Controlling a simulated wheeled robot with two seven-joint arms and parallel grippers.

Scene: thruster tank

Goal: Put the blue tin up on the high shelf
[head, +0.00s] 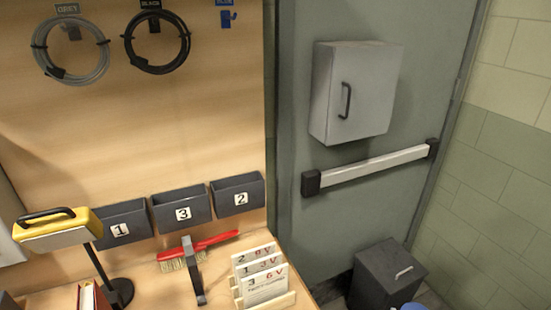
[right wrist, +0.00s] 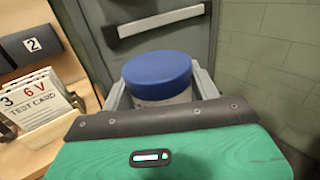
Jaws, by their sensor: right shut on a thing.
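The blue tin (right wrist: 158,70) has a round blue lid and a paler body below it. In the right wrist view it stands between the two grey fingers of my right gripper (right wrist: 161,88), which is shut on it. The lower part of the tin is hidden behind the gripper's body. In the head view only a small blue edge (head: 413,306) shows at the bottom right, probably the lid. My left gripper is not in view. No high shelf can be made out in either view.
A grey door with a push bar (head: 370,168) and a grey cabinet (head: 357,92) are ahead. A dark bin (head: 385,278) stands on the floor. The bench at left holds a card rack (head: 265,300), a red brush (head: 205,245), a yellow-topped lamp (head: 60,230) and numbered bins (head: 182,208).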

